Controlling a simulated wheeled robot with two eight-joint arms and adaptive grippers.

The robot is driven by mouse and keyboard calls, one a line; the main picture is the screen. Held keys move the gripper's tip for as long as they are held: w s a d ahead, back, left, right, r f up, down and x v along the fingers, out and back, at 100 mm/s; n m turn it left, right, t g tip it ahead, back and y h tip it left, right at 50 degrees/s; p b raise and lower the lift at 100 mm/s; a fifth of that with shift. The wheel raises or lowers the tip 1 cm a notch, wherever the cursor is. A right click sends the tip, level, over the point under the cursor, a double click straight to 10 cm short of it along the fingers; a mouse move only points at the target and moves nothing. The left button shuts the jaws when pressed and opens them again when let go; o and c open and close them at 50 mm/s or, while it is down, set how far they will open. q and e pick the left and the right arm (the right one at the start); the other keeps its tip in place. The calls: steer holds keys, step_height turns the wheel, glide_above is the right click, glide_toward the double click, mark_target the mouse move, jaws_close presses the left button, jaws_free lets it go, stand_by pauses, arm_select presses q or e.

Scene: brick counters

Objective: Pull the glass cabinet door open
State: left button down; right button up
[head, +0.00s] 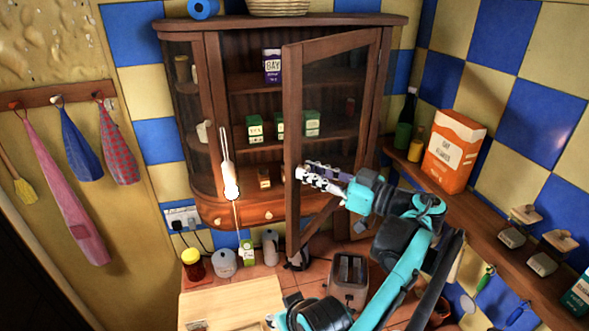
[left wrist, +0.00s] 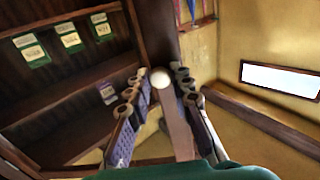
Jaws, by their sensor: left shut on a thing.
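The wooden cabinet (head: 213,110) stands against the back wall. Its glass door (head: 292,120) is hinged on the right and stands part way open, its free edge swung out from the shelves. My left gripper (head: 300,174) is at that free edge, around the middle to lower part of the frame. In the left wrist view, the fingers of the left gripper (left wrist: 160,78) are shut on the round white door knob (left wrist: 160,80), with the brown door frame (left wrist: 178,132) behind it. My right gripper is in neither view.
Several packets, including a purple one (head: 272,66), stand on the cabinet shelves. Below are a toaster (head: 348,280), jars and a wooden board (head: 235,302). A side shelf on the right holds an orange box (head: 454,150) and bottles. Aprons hang at left.

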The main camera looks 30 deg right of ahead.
mark_target(299, 127)
arm_select(q)
steer(key=shift+s, duration=0.1)
stand_by(0.3)
steer(key=c, duration=1.3)
jaws_free()
steer(key=shift+r, duration=0.15)
step_height(299, 127, up, 10)
steer(key=shift+d+f, duration=0.1)
